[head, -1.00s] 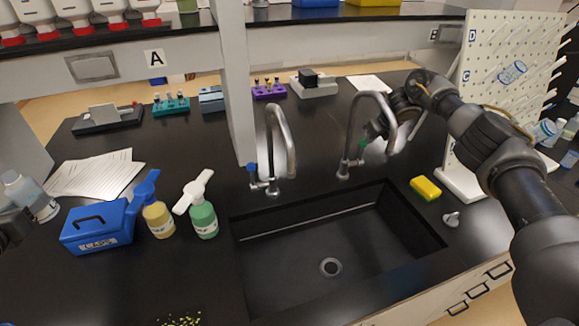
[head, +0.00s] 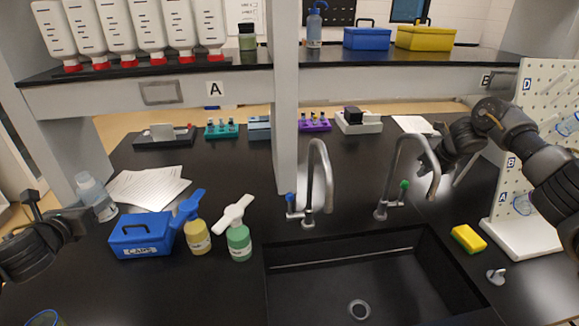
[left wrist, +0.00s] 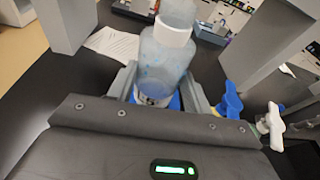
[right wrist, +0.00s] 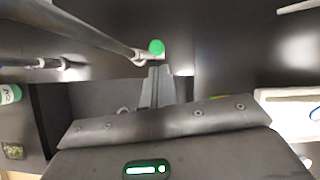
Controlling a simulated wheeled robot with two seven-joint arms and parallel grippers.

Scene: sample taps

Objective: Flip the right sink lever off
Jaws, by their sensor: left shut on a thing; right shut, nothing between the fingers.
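The right sink tap (head: 398,165) is a grey gooseneck with a green-tipped lever (head: 404,185) at its base, standing up on the right side. My right gripper (head: 428,162) is shut and empty, just right of the tap and above the lever. In the right wrist view the green tip (right wrist: 157,47) appears just beyond the shut fingertips (right wrist: 160,75); I cannot tell whether they touch. My left gripper (head: 78,212) is shut on a translucent bottle (head: 97,197), which also fills the jaws in the left wrist view (left wrist: 163,60).
The left tap (head: 318,180) has a blue-tipped lever (head: 290,198). The black sink (head: 330,290) lies in front. A yellow sponge (head: 468,238) and a drying rack (head: 520,238) stand right. A blue case (head: 140,238) and yellow (head: 197,238) and green (head: 239,243) bottles stand left.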

